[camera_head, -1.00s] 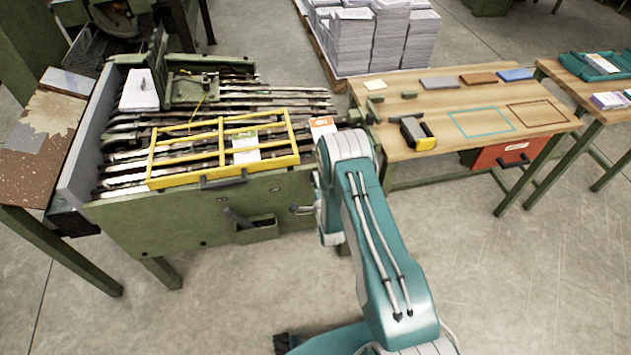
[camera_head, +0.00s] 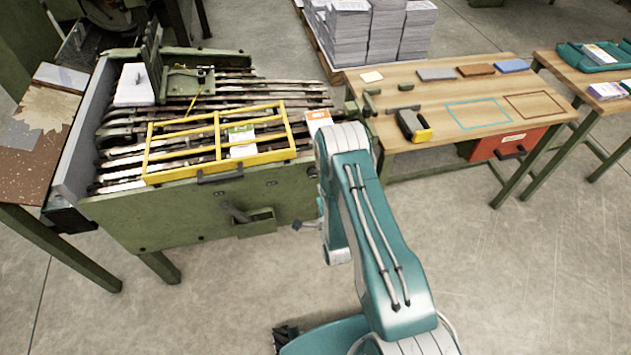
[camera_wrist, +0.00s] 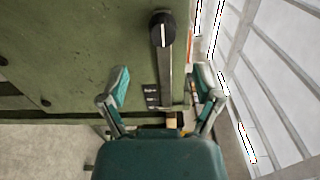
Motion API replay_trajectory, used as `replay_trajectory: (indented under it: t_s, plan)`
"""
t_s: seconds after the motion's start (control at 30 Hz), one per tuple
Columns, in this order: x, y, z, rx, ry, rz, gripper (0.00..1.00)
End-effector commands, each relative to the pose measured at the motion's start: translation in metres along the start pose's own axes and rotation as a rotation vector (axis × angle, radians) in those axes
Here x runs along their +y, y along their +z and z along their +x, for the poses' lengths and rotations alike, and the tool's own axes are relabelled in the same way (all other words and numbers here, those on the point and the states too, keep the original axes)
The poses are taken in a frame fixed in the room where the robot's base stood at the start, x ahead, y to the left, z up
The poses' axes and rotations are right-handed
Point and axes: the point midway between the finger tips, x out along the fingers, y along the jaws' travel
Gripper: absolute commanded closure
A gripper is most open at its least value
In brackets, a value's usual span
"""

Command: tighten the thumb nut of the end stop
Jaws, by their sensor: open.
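A green fixture with an upright plate (camera_head: 190,82) stands at the back of the green machine bed; I cannot tell whether it is the end stop, and no thumb nut can be made out for certain. In the wrist view, a round black knob (camera_wrist: 162,28) with a white line sits on a grey bar against a green panel. My gripper (camera_wrist: 163,82) is open and empty, its teal fingers spread either side of the bar's line, with the knob beyond the tips. In the head view my gripper (camera_head: 304,225) points left in front of the machine's right part, apart from it.
A yellow guard frame (camera_head: 218,160) covers part of the machine's bars. A dark lever (camera_head: 236,212) and a green box project from its front panel (camera_head: 150,215). A wooden table (camera_head: 430,110) stands right, with a black-and-yellow tool (camera_head: 413,125).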

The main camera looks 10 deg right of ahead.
Motion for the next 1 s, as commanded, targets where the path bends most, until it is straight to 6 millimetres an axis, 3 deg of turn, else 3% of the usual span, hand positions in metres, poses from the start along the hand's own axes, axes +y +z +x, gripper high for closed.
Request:
replay_trajectory:
  t_s: [0.13, 0.33, 0.83, 1.0]
  plan:
    - [0.001, -0.001, -0.025, 0.001, 0.004, 0.000, 0.18]
    - [0.001, -0.001, -0.039, 0.001, 0.001, 0.000, 0.18]
    - [0.000, -0.001, -0.039, 0.001, 0.001, 0.000, 0.18]
    - [-0.018, 0.000, -0.021, 0.000, 0.026, -0.049, 0.18]
